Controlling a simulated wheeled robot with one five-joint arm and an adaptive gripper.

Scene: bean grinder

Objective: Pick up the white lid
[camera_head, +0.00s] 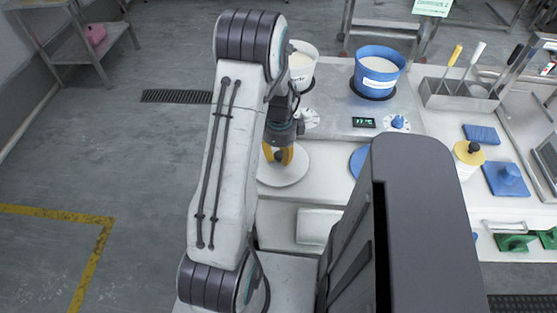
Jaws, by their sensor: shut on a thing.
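The white lid (287,173) is a round, pale disc on the left end of the white counter, below the white bucket in the picture. My gripper (283,156) reaches down over the middle of the lid, and its yellow fingers are shut on it. The lid's handle is hidden behind the fingers. I cannot tell whether the lid touches the counter or is slightly raised.
A white bucket (302,68) and a blue bucket (378,70) stand on the grey scale unit (340,105) behind. A blue lid (359,160) lies to the right, partly hidden. A yellow-topped white container (467,160) and blue items stand further right.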

